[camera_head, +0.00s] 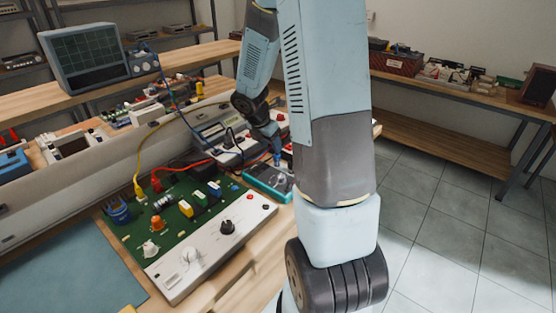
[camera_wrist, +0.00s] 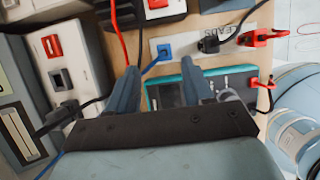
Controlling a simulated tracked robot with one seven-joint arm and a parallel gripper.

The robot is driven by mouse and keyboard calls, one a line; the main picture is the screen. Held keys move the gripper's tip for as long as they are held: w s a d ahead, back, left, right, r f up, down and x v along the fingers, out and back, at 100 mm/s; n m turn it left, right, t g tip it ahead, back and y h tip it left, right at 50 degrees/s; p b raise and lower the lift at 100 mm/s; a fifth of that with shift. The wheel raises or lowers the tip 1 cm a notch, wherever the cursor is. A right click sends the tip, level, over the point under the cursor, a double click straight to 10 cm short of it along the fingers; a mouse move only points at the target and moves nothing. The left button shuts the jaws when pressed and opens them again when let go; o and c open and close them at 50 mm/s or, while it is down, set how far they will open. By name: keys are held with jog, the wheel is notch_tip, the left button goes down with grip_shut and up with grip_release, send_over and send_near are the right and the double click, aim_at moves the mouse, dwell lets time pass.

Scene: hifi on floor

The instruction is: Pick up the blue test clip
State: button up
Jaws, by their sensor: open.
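The blue test clip (camera_wrist: 165,51) is a small blue piece on a white strip with printed letters, with a blue lead running from it down to the left. My gripper (camera_wrist: 160,68) is open in the wrist view. Its two blue-grey fingers point towards the clip, one on each side of the lead, and the clip shows just beyond and between the fingertips. I cannot tell the height gap. In the head view my gripper (camera_head: 276,156) is small and low over the bench, close to a teal device, and the clip cannot be made out there.
A black clip (camera_wrist: 208,44) and a red clip (camera_wrist: 260,38) sit to the right on the same strip. The teal device (camera_head: 266,183) lies close to my gripper. A green circuit board (camera_head: 170,215) with a white control panel is at left. An oscilloscope (camera_head: 86,56) stands behind.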

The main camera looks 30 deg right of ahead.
aim_at(276, 155)
jog(key=shift+x, duration=3.6)
jog(key=shift+s+d+r, duration=0.1)
jog(key=shift+s, duration=0.1)
jog(key=shift+c, duration=0.3)
jog(key=c, duration=0.8)
jog(key=shift+r, duration=0.3)
jog(key=shift+c, duration=0.2)
notch_tip(276, 155, up, 2)
jog(key=shift+r, duration=0.1)
jog(key=s+a+r, duration=0.6)
jog(key=s+r, duration=0.4)
jog(key=s, duration=0.3)
notch_tip(276, 155, up, 7)
jog(key=shift+w, duration=0.15)
